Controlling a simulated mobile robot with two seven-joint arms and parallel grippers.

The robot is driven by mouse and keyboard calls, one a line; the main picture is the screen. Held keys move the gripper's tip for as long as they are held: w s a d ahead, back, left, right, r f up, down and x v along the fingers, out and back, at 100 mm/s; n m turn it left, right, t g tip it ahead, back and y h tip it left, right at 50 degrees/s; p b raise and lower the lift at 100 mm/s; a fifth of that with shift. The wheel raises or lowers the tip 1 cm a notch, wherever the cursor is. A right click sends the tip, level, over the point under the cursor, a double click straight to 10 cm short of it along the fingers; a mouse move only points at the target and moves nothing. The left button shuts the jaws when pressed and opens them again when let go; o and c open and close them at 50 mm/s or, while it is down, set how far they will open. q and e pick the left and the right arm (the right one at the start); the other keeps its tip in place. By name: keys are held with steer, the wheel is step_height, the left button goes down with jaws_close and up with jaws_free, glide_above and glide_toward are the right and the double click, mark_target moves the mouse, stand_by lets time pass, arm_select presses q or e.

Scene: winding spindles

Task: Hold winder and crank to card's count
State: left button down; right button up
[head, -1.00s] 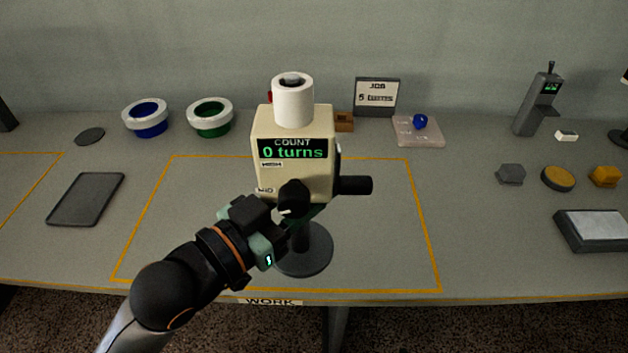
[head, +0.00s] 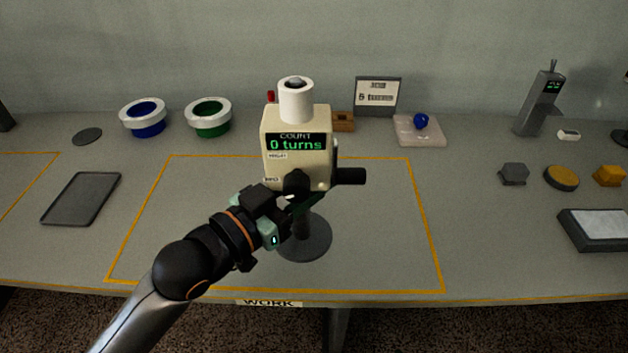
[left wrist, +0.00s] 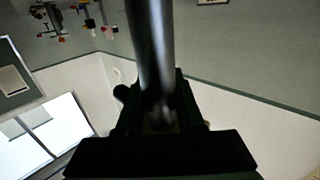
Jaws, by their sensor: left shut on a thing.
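The cream winder (head: 318,172) stands upright in the middle of the orange work outline. Its display (head: 297,142) reads "0 turns", a white spool (head: 296,103) sits on top, and a black crank handle (head: 349,176) sticks out to the right. Below it are a dark stem and a round base (head: 318,242). My left gripper (head: 291,214) is shut on the stem below the body, from the front left. In the left wrist view a dark post (left wrist: 152,50) runs up from between the fingers. The job card (head: 377,93) behind reads about "5 turns", slightly blurred. My right gripper is out of view.
Blue (head: 144,116) and green (head: 208,117) rings stand back left, a dark tray (head: 82,198) left. A pale pad with a blue ball (head: 420,121) lies behind right. A grey handset (head: 541,103) and several small blocks are at the right. The outlined area right of the winder is clear.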

arm_select(q)
steer(key=w+f+b, duration=0.5)
steer(key=w+f, duration=0.2)
steer(key=w, duration=0.2)
steer(key=shift+w+f, duration=0.2)
steer(key=shift+f, duration=0.1)
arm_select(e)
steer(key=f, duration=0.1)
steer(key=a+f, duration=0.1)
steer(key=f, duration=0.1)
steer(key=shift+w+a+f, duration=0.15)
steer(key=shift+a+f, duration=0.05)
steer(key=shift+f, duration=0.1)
arm_select(q)
steer(key=shift+a+f+b, duration=0.1)
steer(key=shift+b, duration=0.25)
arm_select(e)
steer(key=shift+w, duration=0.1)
arm_select(q)
steer(key=shift+f, duration=0.6)
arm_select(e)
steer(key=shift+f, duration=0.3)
arm_select(q)
steer(key=shift+f, duration=0.1)
stand_by(0.4)
